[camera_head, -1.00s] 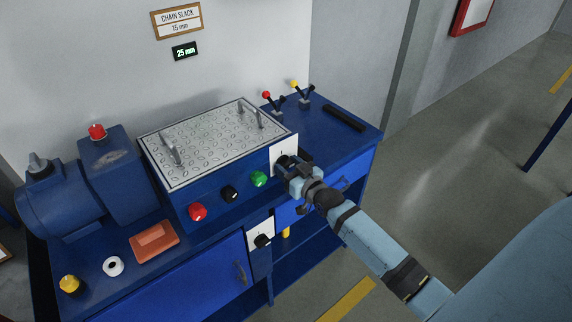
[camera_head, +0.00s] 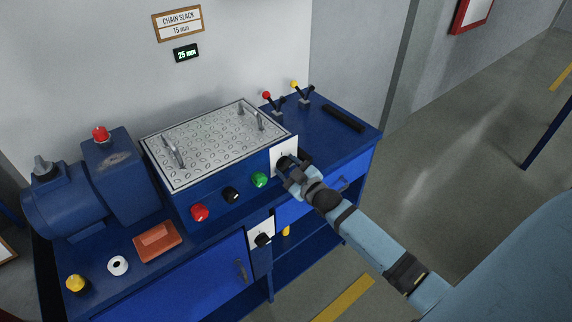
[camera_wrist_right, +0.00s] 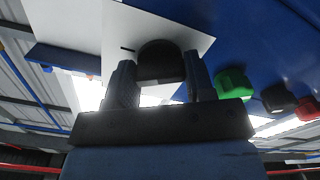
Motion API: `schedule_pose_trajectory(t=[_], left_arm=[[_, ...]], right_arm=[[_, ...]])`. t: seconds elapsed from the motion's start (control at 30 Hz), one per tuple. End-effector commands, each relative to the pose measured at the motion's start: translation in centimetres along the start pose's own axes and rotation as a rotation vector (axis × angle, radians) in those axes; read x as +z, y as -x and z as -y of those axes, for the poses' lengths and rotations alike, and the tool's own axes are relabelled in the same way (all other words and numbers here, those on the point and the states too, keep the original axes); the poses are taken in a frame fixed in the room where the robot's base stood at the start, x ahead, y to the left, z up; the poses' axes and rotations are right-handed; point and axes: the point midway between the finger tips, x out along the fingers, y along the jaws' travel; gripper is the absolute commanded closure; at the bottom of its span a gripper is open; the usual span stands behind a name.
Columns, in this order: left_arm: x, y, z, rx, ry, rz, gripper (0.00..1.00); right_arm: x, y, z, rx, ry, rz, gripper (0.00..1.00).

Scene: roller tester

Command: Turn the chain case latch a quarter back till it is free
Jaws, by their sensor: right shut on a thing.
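The black latch knob (camera_head: 284,161) sits on a white plate (camera_head: 277,149) on the front of the blue case, at its right end. In the right wrist view the knob (camera_wrist_right: 161,62) is between my two fingers, in front of the white plate (camera_wrist_right: 150,27), with a short dark mark beside it. My right gripper (camera_head: 289,168) is shut on this knob. In the head view the gripper partly covers the knob, so its exact turn is hard to read. My left gripper is in neither view.
Red (camera_head: 200,212), black (camera_head: 231,194) and green (camera_head: 259,179) buttons line the case front, left of the knob. Another black knob (camera_head: 262,240) sits lower.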

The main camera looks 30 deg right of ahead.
Motion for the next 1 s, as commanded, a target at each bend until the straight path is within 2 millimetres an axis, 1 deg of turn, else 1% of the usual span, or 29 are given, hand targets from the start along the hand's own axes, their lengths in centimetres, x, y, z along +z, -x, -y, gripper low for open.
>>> schedule_pose_trajectory(t=[0.07, 0.2, 0.3, 0.4, 0.67, 0.77, 0.83, 0.87, 0.9, 0.97, 1.0], left_arm=[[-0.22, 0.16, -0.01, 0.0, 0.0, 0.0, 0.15], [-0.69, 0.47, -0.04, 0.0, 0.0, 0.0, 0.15], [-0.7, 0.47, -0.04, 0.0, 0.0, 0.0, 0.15], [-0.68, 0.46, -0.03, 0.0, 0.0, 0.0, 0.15], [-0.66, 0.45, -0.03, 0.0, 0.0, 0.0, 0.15], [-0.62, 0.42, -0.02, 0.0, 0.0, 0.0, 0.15], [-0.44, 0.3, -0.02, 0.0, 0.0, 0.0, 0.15], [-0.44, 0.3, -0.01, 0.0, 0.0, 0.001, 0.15], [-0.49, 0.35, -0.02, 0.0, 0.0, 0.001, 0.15], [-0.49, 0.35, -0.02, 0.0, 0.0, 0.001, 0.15], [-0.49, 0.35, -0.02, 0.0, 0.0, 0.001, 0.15]], right_arm=[[-0.1, 0.02, -0.03, 0.0, 0.053, 0.0, 0.84], [-0.09, 0.02, -0.02, -0.001, 0.302, 0.001, 0.84], [0.03, 0.02, 0.03, -0.001, 0.454, 0.001, 0.84], [0.05, 0.02, 0.04, -0.001, 0.52, 0.001, 0.84], [0.06, 0.02, 0.05, -0.001, 0.531, 0.001, 0.84], [0.08, 0.03, 0.06, -0.001, 0.649, 0.001, 0.84], [0.15, 0.03, 0.09, -0.001, 0.789, 0.0, 0.84], [0.11, 0.03, 0.07, -0.001, 0.819, 0.0, 0.49], [0.05, 0.03, 0.04, -0.001, 0.808, 0.0, 0.4], [0.04, 0.02, 0.04, -0.001, 0.805, 0.0, 0.26], [0.04, 0.02, 0.04, -0.001, 0.804, 0.0, 0.17]])
